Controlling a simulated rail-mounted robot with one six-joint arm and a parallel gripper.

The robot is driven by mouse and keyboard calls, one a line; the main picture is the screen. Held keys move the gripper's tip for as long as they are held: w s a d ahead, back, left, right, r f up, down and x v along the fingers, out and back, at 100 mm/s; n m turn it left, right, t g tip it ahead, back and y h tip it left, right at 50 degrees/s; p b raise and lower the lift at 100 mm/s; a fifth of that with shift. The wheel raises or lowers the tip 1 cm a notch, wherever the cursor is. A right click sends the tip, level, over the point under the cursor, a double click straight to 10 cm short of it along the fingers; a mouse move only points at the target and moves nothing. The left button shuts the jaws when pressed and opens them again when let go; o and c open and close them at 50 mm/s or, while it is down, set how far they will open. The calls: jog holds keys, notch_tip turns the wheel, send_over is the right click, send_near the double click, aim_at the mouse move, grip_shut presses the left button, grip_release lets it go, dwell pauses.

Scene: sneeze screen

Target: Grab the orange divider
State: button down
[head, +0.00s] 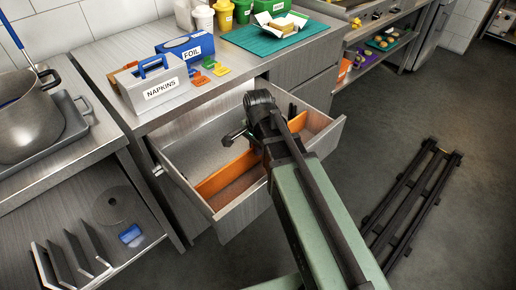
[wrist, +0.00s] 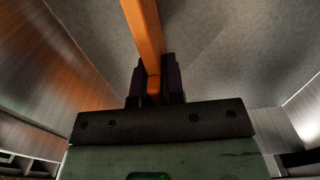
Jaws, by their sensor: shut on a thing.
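The orange divider (head: 226,174) is a long upright strip standing in the open drawer (head: 185,150). It runs along the drawer, and my arm hides its middle in the head view. In the wrist view the divider (wrist: 143,32) runs from the top edge down between my two dark fingers. My gripper (wrist: 154,85) is shut on the divider, with one finger on each side of it. In the head view my wrist is over the drawer, and the fingertips are hidden behind it.
The counter above holds a napkins box (head: 160,87), a blue foil box (head: 186,48), coloured tags (head: 211,68) and a green mat (head: 258,40). A pot (head: 28,110) stands at left. A dark slatted rack (head: 412,195) lies on the floor at right.

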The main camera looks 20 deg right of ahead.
notch_tip(320, 180, up, 20)
jog(key=p, duration=1.9)
jog(key=shift+f, duration=0.2)
